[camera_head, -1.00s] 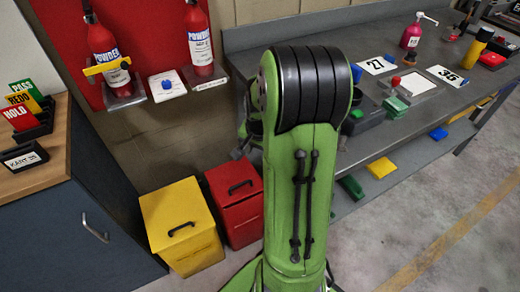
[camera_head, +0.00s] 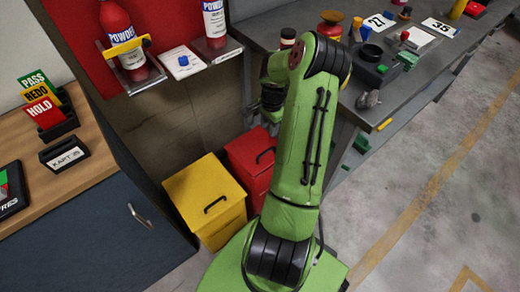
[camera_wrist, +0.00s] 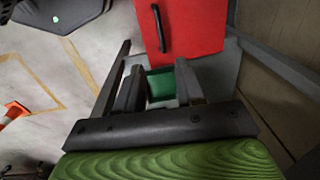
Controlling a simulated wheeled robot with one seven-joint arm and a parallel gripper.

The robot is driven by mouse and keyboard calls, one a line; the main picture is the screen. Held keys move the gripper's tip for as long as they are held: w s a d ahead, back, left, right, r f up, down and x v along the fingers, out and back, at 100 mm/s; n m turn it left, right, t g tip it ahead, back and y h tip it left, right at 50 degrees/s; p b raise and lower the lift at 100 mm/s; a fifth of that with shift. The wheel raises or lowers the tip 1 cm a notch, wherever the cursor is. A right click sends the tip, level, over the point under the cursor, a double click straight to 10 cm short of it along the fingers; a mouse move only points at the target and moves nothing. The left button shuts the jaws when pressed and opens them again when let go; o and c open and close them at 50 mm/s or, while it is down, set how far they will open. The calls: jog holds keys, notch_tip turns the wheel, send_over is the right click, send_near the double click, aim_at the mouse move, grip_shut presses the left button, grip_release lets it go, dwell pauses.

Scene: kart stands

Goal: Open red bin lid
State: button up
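The red bin (camera_head: 243,153) stands on the floor beside the yellow bin, partly hidden behind my green arm. Its lid looks shut and carries a black handle (camera_head: 265,155). In the wrist view the red lid (camera_wrist: 195,30) fills the upper middle, with its black handle (camera_wrist: 158,28) toward the left. My gripper (camera_wrist: 158,75) shows there with two dark fingers spread apart and nothing held between them; the handle lies beyond the fingertips, apart from them. In the head view my gripper is mostly hidden by the arm, near the workbench's left end.
The yellow bin (camera_head: 207,207) stands left of the red one, its lid shut. The workbench (camera_head: 385,115) with a lower shelf is to the right. A blue cabinet (camera_head: 95,225) is at left. A green block (camera_wrist: 160,85) shows between my fingers, beyond them. Floor at right is open.

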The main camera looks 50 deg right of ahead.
aim_at(266, 152)
jog(key=f+b, duration=0.1)
jog(key=f, duration=0.3)
jog(key=f+b, duration=0.2)
jog(key=f, duration=0.3)
jog(key=w+f+b, duration=0.1)
jog(key=f+b, duration=0.1)
jog(key=f, duration=0.3)
jog(key=shift+d+f, duration=0.1)
jog(key=shift+f, duration=0.15)
grip_shut()
